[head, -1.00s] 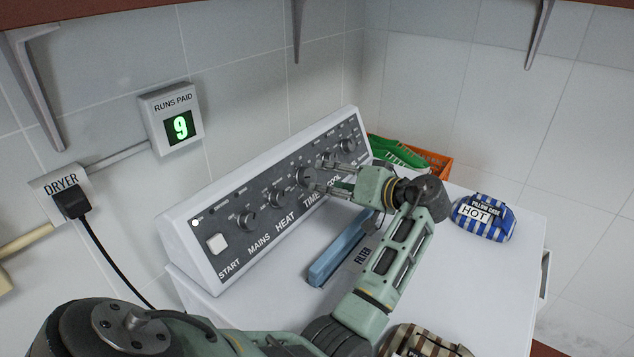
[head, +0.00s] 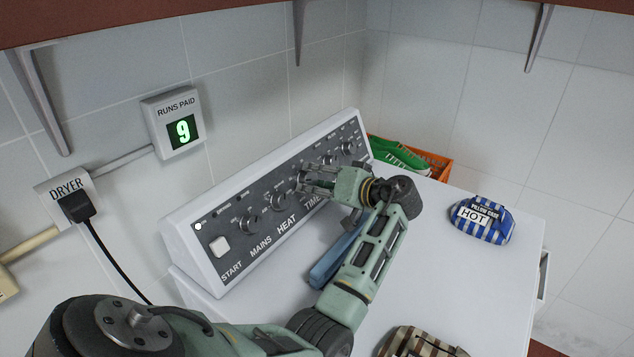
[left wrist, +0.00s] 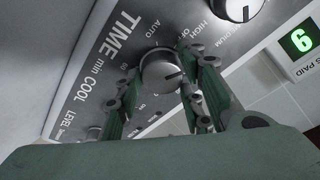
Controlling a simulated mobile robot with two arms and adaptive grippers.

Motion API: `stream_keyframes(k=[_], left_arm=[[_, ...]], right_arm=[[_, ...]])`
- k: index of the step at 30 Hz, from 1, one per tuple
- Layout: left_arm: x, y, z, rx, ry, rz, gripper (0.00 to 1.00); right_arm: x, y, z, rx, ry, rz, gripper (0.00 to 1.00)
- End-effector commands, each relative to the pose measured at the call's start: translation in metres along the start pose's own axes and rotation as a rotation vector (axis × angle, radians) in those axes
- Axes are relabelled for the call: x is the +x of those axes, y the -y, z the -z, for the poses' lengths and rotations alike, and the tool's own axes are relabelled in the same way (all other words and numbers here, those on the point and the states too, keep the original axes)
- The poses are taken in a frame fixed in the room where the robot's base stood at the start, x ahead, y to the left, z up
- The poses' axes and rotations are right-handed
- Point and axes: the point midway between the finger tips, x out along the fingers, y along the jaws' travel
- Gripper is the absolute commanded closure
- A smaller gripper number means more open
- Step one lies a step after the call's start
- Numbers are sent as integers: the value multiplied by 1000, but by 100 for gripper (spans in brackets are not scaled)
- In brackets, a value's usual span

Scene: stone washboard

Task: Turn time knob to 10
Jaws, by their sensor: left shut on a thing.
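The time knob (left wrist: 160,70) is a round grey knob with a dark pointer line, on the dryer's sloped dark panel (head: 222,213). In the left wrist view the TIME min label is beside it, and its pointer is towards the lower right. My left gripper (head: 304,183) is at the panel, with one finger on each side of the knob, shut on it. In the head view the gripper hides most of this knob. The gripper also shows in the left wrist view (left wrist: 171,73). My right gripper is not in view.
The mains knob (head: 249,223) and heat knob (head: 279,201) are left of the gripper. A blue filter handle (head: 325,268) is partly under my arm. A blue striped bag (head: 482,220) marked HOT lies right. An orange crate (head: 436,165) stands behind. The runs-paid display (head: 183,131) reads 9.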

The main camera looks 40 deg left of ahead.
Motion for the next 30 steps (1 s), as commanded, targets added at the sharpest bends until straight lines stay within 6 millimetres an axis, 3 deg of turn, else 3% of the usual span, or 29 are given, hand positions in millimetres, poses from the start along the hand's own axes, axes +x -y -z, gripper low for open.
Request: stream_keyframes(k=[5, 13, 23, 24, 30], left_arm=[[-1, -2, -2, 3, 3, -3, 90], [-2, 0, -1, 111, 5, -24, 90], [-1, -2, -4, 139, 6, -29, 90], [-1, -2, -4, 139, 6, -29, 62], [-1, -2, -4, 137, 5, -28, 48]], right_arm=[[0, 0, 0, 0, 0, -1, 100], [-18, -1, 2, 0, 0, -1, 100], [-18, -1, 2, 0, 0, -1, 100], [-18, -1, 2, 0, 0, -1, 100], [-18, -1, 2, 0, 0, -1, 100]])
